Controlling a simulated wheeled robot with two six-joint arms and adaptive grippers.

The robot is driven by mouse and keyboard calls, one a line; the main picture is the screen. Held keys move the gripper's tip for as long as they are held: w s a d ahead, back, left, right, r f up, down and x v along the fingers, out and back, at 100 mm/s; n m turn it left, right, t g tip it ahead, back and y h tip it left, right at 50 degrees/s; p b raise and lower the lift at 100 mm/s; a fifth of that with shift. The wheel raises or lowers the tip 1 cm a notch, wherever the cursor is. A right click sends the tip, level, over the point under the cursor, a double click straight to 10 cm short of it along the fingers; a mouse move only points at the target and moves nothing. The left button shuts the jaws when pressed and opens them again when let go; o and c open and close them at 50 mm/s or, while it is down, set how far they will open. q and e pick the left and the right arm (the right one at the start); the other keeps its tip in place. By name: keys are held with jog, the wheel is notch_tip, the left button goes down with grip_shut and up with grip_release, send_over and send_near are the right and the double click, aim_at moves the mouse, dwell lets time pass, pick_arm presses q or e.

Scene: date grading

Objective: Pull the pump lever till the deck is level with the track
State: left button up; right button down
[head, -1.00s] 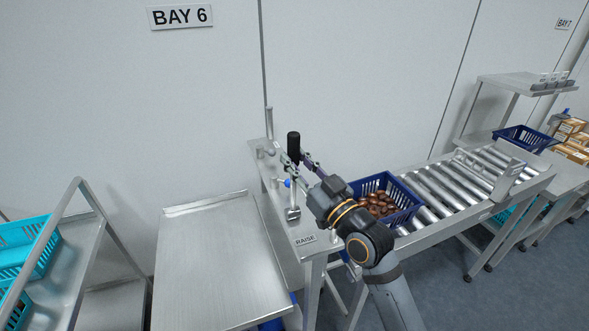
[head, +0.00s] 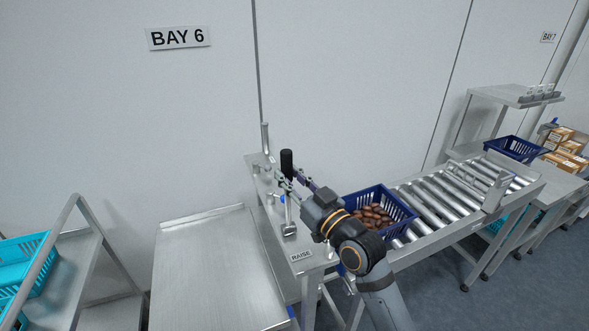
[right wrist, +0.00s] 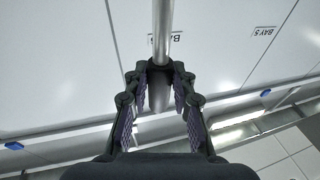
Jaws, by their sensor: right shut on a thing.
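The pump lever is an upright steel rod with a black grip (head: 287,162) on the narrow steel bench with the RAISE label (head: 301,255). My right gripper (head: 295,181) is shut on the lever below the black grip. In the right wrist view the steel rod (right wrist: 162,35) runs between both finger pads. The deck (head: 210,270), a flat bare steel top, lies left of the bench and looks lower than it. The track (head: 440,205), a roller conveyor, lies right of the bench. My left gripper is not in view.
A blue crate (head: 400,229) of brown dates stands at the near end of the rollers. A rack with turquoise crates (head: 25,262) is at the far left. A wall with a BAY 6 sign (head: 178,37) closes the back.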

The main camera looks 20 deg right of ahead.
jog(key=shift+w+r+p, duration=0.25)
jog(key=shift+w+p, duration=0.05)
jog(key=shift+w+f+g, duration=0.1)
jog(key=shift+f+g, duration=0.15)
jog(key=shift+g, duration=0.05)
jog(key=c, duration=1.5)
grip_release()
jog(key=o, duration=0.5)
jog(key=shift+a, duration=0.2)
jog(key=shift+c, duration=0.2)
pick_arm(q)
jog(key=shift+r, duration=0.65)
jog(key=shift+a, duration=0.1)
pick_arm(e)
jog(key=shift+d+r, duration=0.1)
jog(key=shift+r, duration=0.25)
notch_tip(320, 180, up, 10)
jog(key=shift+f, duration=0.25)
